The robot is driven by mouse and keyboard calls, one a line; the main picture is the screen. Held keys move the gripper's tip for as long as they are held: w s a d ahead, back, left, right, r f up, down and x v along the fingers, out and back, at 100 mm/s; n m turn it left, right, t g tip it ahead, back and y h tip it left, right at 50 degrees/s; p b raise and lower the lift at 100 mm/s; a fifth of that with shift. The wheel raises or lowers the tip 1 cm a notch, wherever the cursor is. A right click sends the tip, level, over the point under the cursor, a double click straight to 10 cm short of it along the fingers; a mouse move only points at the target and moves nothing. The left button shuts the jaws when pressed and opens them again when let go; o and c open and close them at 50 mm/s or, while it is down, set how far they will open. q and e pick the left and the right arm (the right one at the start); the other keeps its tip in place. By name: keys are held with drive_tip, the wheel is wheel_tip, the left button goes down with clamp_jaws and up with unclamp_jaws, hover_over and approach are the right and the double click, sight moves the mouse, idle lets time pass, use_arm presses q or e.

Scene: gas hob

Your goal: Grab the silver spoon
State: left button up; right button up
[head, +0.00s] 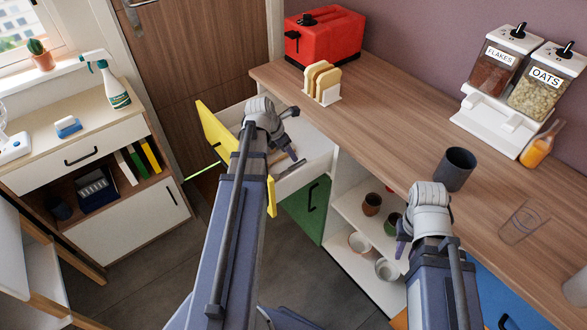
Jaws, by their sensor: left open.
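A yellow-fronted drawer (318,150) is pulled out below the left end of the wooden counter. A thin grey utensil (291,168) lies in it, partly hidden by my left arm; it may be the silver spoon, but its shape is too small to tell. My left gripper (290,135) is open above the drawer, close to the utensil and apparently empty. My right gripper (401,238) is at the counter's front edge, left of the dark grey cup; its jaws are too hidden to read.
A red toaster (324,36) and a rack of toast (322,82) stand at the counter's far end. Open shelves with several cups and a green drawer front (305,208) lie below.

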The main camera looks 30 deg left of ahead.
sight(294, 165)
use_arm(q)
drive_tip(key=shift+b+x, duration=0.7)
drive_tip(key=shift+x, duration=0.45)
drive_tip(key=shift+f, duration=0.1)
drive_tip(key=b+x, duration=0.5)
drive_tip(key=shift+s+a+f, duration=0.15)
drive_tip(key=shift+s+a, duration=0.05)
drive_tip(key=shift+a, duration=0.1)
clamp_jaws()
